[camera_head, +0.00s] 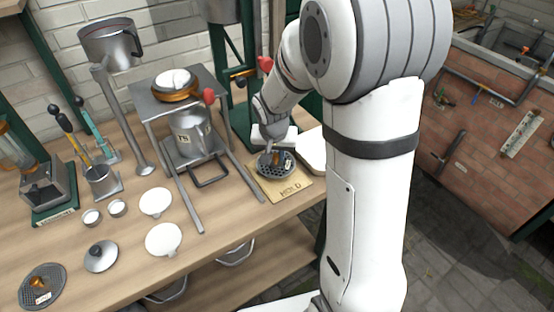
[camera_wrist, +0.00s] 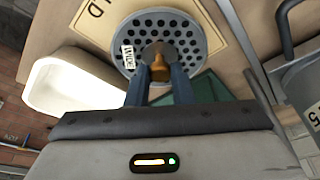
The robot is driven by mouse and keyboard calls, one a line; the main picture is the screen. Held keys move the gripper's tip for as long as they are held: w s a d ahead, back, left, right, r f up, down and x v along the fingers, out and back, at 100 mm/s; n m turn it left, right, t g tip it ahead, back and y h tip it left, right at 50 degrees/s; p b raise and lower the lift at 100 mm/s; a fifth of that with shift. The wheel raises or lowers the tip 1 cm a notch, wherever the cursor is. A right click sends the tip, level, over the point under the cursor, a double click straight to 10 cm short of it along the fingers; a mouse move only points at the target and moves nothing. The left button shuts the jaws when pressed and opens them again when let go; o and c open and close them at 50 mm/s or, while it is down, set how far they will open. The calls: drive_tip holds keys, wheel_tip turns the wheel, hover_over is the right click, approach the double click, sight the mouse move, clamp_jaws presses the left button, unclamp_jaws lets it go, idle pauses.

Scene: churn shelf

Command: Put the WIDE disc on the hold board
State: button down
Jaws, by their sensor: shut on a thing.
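The WIDE disc (camera_wrist: 184,28) is a grey perforated disc with a brass knob and a white tag reading WIDE. In the head view the disc (camera_head: 268,168) is over the hold board (camera_head: 291,190), a tan board marked HOLD. The board (camera_wrist: 97,10) also shows in the wrist view, under and around the disc. My gripper (camera_wrist: 158,78) is shut on the disc's knob, and in the head view my gripper (camera_head: 273,150) is above the board. I cannot tell whether the disc touches the board.
A second perforated disc (camera_head: 42,287) with an orange knob lies at the bench's front left. A metal stand (camera_head: 176,93) with a can under it is left of the board. A white tray (camera_wrist: 68,84) is beside the board. White discs (camera_head: 163,240) and a lid (camera_head: 101,256) lie nearer the front.

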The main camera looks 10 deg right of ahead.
sight(275, 158)
drive_tip(key=shift+f, duration=1.4)
drive_tip(key=shift+f, duration=0.15)
drive_tip(key=c, duration=1.3)
unclamp_jaws()
drive_tip(key=v, duration=1.1)
drive_tip(key=s+r+n, duration=0.1)
drive_tip(key=s, duration=0.5)
drive_tip(key=s+d+r+n, duration=0.1)
drive_tip(key=s+r, duration=0.1)
drive_tip(key=s, duration=0.4)
drive_tip(key=s+r+n+y, duration=0.1)
drive_tip(key=s+n, duration=0.1)
drive_tip(key=s, duration=0.4)
drive_tip(key=shift+s+d+r, duration=0.25)
drive_tip(key=shift+d, duration=0.05)
